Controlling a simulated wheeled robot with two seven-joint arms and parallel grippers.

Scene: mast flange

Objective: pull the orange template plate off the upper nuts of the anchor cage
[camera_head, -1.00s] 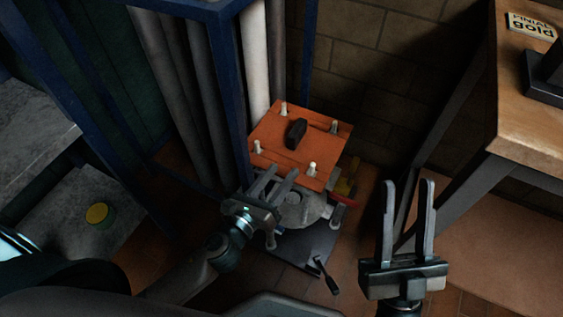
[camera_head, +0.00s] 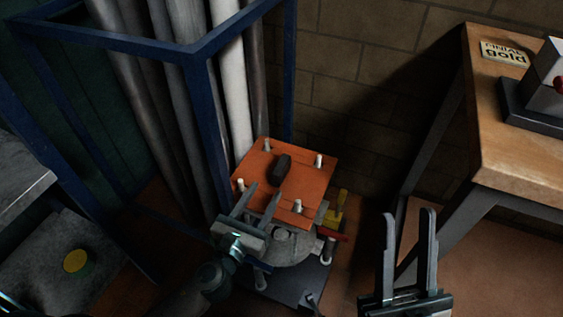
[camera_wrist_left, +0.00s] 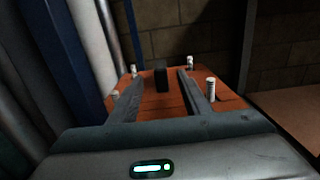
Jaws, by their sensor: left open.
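The orange template plate (camera_head: 312,182) lies over the anchor cage (camera_head: 285,250), with pale bolt ends standing up through it near its corners. A dark block-like handle (camera_head: 282,170) stands on the plate's middle. My left gripper (camera_head: 263,190) is open at the plate's near left edge, its fingertips reaching over the plate, short of the handle in the head view. In the left wrist view the handle (camera_wrist_left: 161,77) shows between the two fingers, with the plate (camera_wrist_left: 172,104) beneath. I cannot tell whether the fingers touch the plate. My right gripper (camera_head: 408,214) is open and empty, right of the cage.
A blue rack (camera_head: 207,115) with tall pipes (camera_head: 232,85) stands close behind and left of the cage. A wooden-topped bench (camera_head: 510,150) is at right. Yellow and red items (camera_head: 335,212) lie right of the cage. A brick wall (camera_head: 360,60) closes the back.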

